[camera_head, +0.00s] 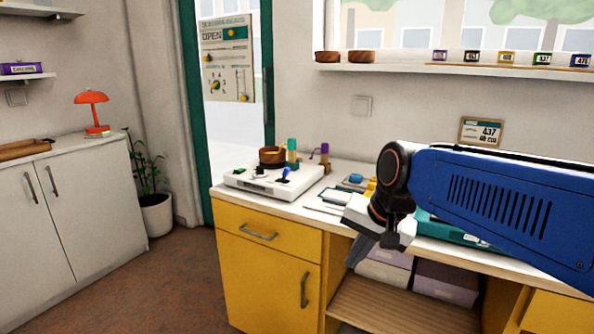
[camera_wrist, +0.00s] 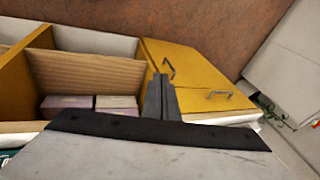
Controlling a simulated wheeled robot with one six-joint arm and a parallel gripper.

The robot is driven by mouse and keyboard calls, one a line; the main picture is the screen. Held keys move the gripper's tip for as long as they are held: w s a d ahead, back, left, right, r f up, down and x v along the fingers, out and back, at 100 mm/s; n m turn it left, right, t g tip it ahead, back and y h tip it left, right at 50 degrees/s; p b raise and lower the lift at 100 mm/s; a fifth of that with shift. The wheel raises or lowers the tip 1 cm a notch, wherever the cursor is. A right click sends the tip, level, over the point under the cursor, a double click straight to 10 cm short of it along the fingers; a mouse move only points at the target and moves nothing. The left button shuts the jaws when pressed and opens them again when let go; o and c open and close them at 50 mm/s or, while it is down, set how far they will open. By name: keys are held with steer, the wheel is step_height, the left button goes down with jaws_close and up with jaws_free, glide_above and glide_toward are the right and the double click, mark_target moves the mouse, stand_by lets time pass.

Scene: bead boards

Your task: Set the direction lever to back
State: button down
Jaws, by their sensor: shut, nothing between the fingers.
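A low white device (camera_head: 258,189) sits on the left end of the yellow desk in the head view. A small lever with a blue knob (camera_head: 287,171) stands on its right part; it looks like the direction lever. Its markings are too small to read, so I cannot tell its setting. My gripper (camera_head: 356,254) hangs to the right of the device, in front of the desk edge, pointing down and apart from the lever. In the wrist view the fingers (camera_wrist: 162,92) are together and empty. The device is not clearly visible in the wrist view.
A brown bowl (camera_head: 272,156), a teal-topped item (camera_head: 292,150) and a purple-topped item (camera_head: 324,152) stand at the device's back. Papers and small blocks lie right of it. Open shelves with lilac boxes (camera_head: 447,281) are below the desk.

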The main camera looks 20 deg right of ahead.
mark_target(285, 174)
steer(key=w+d+r+m+y, duration=0.1)
steer(key=w+r+m, duration=0.3)
steer(key=w, duration=0.6)
steer(key=w+d+r+m+y, duration=0.1)
steer(key=w+r+m, duration=0.3)
steer(key=w+m, duration=0.5)
steer(key=w+d+r+m+t+y, duration=0.1)
steer(key=w+m, duration=0.5)
steer(key=w, duration=0.6)
step_height(285, 174, up, 4)
steer(key=shift+w+d+f+y, duration=0.25)
steer(key=shift+w+d+y, duration=0.2)
steer(key=shift+d, duration=0.7)
steer(key=x, duration=0.9)
steer(key=shift+a+f, duration=0.1)
steer(key=shift+f, duration=0.1)
steer(key=shift+w+a+r, duration=0.35)
steer(key=shift+w+a, duration=0.35)
steer(key=shift+a, duration=0.05)
steer(key=shift+w+a+r, duration=0.3)
steer(key=shift+w+a, duration=0.4)
steer(key=shift+w, duration=0.05)
steer(key=shift+r, duration=0.1)
